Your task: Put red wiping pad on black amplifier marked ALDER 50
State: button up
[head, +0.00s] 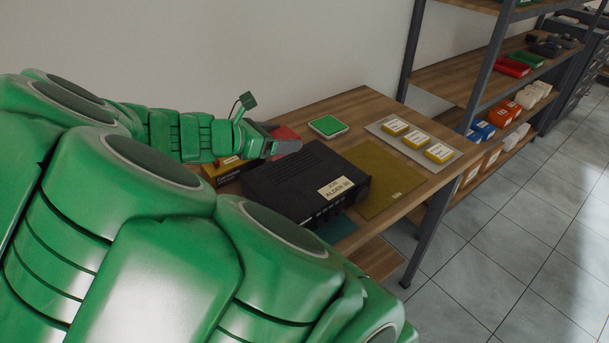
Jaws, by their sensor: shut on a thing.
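The black amplifier (292,187) sits on the wooden table; its front label reads ALDER 50. My gripper (287,147) is at the amplifier's back edge in the picture, low over or just behind its top. A red pad (285,133) shows right at the jaws, partly hidden by them. My gripper is shut on the red wiping pad. I cannot tell whether the pad touches the amplifier.
A green-topped pad (328,126) lies behind the amplifier. A grey tray (447,161) holds several yellow boxes. An olive mat (380,190) lies right of the amplifier. A yellow box (221,172) is partly hidden by my arm. Shelves (437,82) stand at right.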

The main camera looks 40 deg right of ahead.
aim_at(286, 174)
jog(key=shift+s+d, duration=0.35)
jog(key=shift+d, duration=0.25)
jog(key=shift+d+f, duration=0.1)
jog(key=shift+f, duration=3.85)
jog(key=shift+f, duration=0.1)
jog(key=o, duration=1)
jog(key=shift+o, duration=0.2)
jog(key=shift+a+r, duration=0.2)
jog(key=shift+a, duration=0.1)
jog(key=v, duration=1.1)
jog(key=shift+a, duration=0.2)
